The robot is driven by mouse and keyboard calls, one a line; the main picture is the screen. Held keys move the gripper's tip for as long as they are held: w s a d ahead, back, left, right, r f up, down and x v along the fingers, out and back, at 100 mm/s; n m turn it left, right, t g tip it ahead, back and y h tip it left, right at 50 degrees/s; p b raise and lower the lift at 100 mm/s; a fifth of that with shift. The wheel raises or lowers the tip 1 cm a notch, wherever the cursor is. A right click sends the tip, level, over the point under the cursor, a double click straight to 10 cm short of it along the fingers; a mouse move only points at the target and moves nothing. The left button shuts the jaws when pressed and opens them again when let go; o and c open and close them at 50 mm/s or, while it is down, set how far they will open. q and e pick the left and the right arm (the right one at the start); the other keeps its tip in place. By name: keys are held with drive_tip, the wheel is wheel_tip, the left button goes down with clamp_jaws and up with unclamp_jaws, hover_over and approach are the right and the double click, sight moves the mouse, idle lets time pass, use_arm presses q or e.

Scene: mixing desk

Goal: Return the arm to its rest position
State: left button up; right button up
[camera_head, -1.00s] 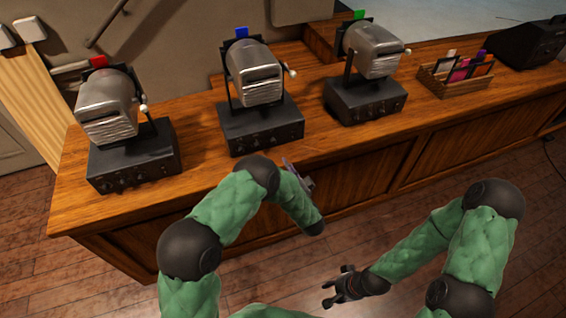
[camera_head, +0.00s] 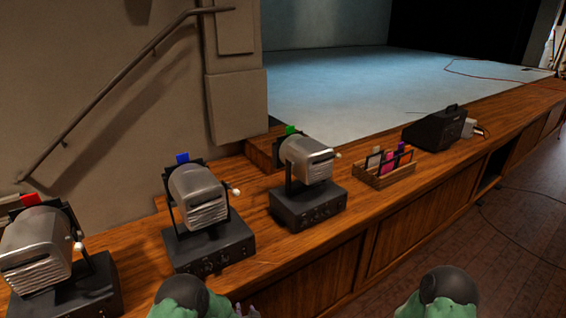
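My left arm (camera_head: 183,298) shows at the bottom edge, left of the middle, as a dark joint with green padding. A small sliver of what looks like my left gripper (camera_head: 248,312) shows beside it at the bottom edge, in front of the desk. Most of it is cut off, so its opening cannot be told. My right arm (camera_head: 448,290) shows at the bottom right as a dark joint with green padding. My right gripper is out of view.
Three metal lamps on dark boxes stand on the wooden desk, with red (camera_head: 31,200), blue (camera_head: 182,158) and green (camera_head: 292,130) tabs. A wooden card holder (camera_head: 384,176) and a black device (camera_head: 434,131) stand farther right. Floor at right is mostly clear.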

use_arm(q)
drive_tip(key=s+d+f+n+g+h, duration=0.2)
drive_tip(key=s+f+n+g+h, duration=0.5)
drive_tip(key=s, duration=0.6)
drive_tip(key=s+d+n+g, duration=0.1)
drive_tip(key=s+g, duration=0.1)
drive_tip(key=s, duration=0.6)
drive_tip(key=s+n+g+h, duration=0.1)
drive_tip(key=s+n+g, duration=0.1)
drive_tip(key=s, duration=0.7)
drive_tip(key=shift+d+f+g, duration=0.35)
drive_tip(key=shift+d+g, duration=0.05)
drive_tip(key=shift+o, duration=0.3)
